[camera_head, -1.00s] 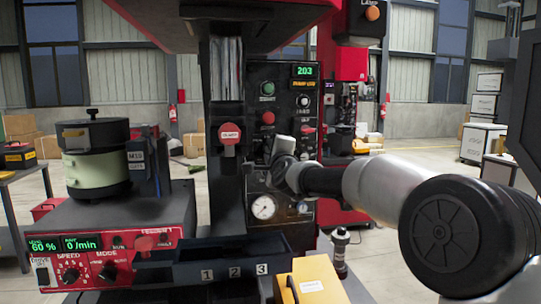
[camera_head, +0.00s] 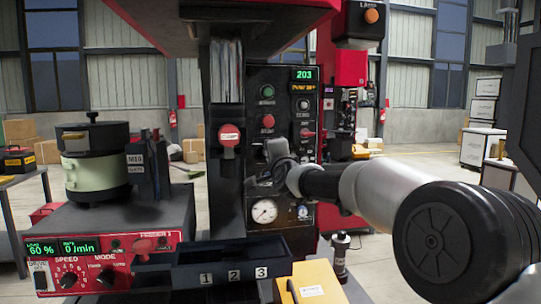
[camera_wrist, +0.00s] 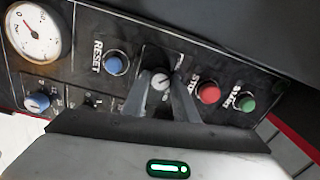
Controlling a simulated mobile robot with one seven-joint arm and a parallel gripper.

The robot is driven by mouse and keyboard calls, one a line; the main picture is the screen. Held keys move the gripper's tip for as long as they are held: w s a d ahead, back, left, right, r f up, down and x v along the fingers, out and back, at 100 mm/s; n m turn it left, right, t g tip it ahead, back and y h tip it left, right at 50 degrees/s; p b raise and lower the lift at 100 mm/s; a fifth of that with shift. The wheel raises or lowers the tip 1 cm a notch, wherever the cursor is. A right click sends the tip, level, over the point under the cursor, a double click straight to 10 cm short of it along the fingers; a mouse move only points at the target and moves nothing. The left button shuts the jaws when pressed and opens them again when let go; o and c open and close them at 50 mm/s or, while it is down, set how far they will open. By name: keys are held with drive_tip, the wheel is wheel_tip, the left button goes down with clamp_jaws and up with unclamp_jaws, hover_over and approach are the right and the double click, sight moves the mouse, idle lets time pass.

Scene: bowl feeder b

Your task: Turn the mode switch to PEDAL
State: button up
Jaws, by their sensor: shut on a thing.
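My gripper (camera_wrist: 163,88) is at the press control panel (camera_wrist: 125,30). Its two fingers are shut on a round silver knob (camera_wrist: 162,82), the mode switch, one finger on each side. The knob carries a pale pointer line. The labels around it are mostly hidden by the fingers, so I cannot read its setting. In the head view my gripper (camera_head: 277,152) covers the switch, below the red stop button (camera_head: 268,122).
Near the switch are a blue RESET button (camera_wrist: 115,63), a red STOP button (camera_wrist: 208,92) and a green START button (camera_wrist: 248,103). A pressure gauge (camera_head: 264,210) sits below. The feeder's control box (camera_head: 105,262), bowl (camera_head: 95,170) and yellow box (camera_head: 312,284) stand nearby.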

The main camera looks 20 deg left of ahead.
drive_tip(key=o, duration=1.1)
drive_tip(key=shift+c, duration=0.2)
drive_tip(key=b+v, duration=0.2)
drive_tip(key=v, duration=1.5)
drive_tip(key=shift+s, duration=0.25)
